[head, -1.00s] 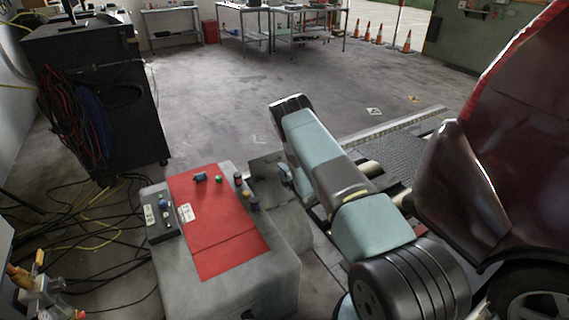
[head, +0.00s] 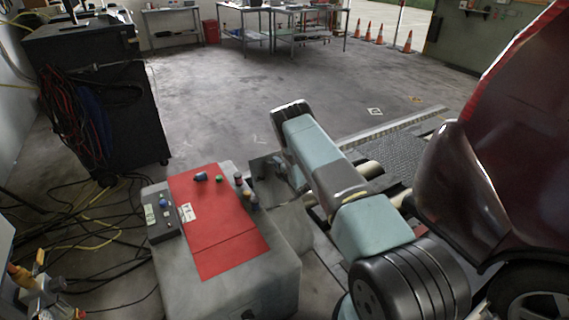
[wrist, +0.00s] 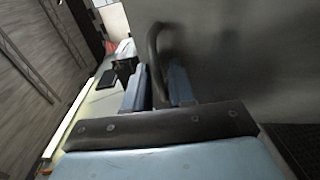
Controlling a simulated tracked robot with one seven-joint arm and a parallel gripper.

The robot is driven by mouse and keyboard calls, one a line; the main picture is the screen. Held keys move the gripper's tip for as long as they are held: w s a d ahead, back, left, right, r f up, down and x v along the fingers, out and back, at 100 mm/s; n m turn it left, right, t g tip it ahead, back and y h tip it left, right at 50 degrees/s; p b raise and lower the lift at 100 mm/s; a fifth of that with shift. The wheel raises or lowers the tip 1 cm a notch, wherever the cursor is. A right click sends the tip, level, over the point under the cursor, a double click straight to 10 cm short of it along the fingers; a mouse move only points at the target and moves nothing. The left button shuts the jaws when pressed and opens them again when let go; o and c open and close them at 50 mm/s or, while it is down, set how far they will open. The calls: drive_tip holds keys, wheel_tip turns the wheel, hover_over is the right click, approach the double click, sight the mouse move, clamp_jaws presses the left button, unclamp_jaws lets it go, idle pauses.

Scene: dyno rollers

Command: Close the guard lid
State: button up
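In the wrist view, a broad grey panel (wrist: 245,60), which looks like the guard lid, fills the right side. A dark curved handle (wrist: 154,45) stands out in front of it. My gripper's (wrist: 160,88) two blue fingers lie either side of the handle's near end, with little gap. I cannot tell whether they press on it. In the head view, a dark grey plate (head: 264,168), perhaps the lid, shows just past the red-topped box. My forearm reaches over beside it and hides most of my gripper and the handle.
The grey box with a red top (head: 217,235) carries several buttons and a small control box (head: 160,220). A black cabinet (head: 105,110) with hanging cables stands at left. A dark red car (head: 515,160) is close at right. Open floor (head: 250,80) lies beyond.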

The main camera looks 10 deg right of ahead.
clamp_jaws()
drive_tip(key=shift+s+f, duration=0.15)
idle(0.9)
